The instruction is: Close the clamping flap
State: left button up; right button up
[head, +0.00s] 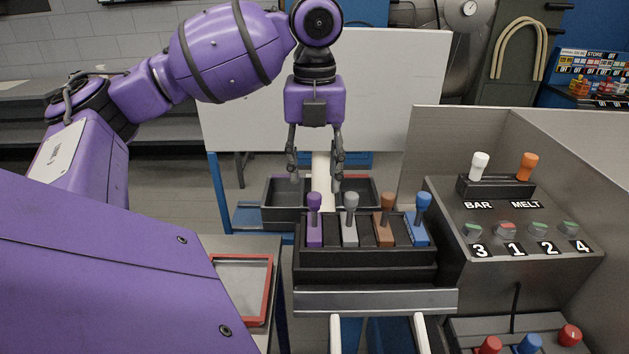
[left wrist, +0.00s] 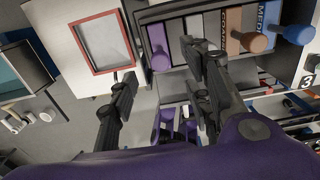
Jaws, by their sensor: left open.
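I cannot tell for sure which part is the clamping flap. A black lever block (head: 365,262) stands at the centre of the head view, with a purple lever (head: 314,215), a grey lever (head: 350,215), a brown lever (head: 386,218) and a blue lever (head: 421,215). My left gripper (head: 315,172) points down above and behind the purple and grey levers, its fingers apart. In the left wrist view the open fingers (left wrist: 160,75) show near the purple lever (left wrist: 158,48), with nothing seen held. My right gripper is out of view.
A control box (head: 510,220) with white and orange levers labelled BAR and MELT stands at right. Dark trays (head: 283,203) lie behind the lever block. A red-framed tray (head: 243,258) is at left. A white board (head: 395,90) stands behind.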

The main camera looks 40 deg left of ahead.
aim_at(417, 300)
jog(key=k+l, duration=0.2)
jog(key=k, duration=0.3)
jog(key=k+l, duration=0.25)
jog(key=k, duration=0.2)
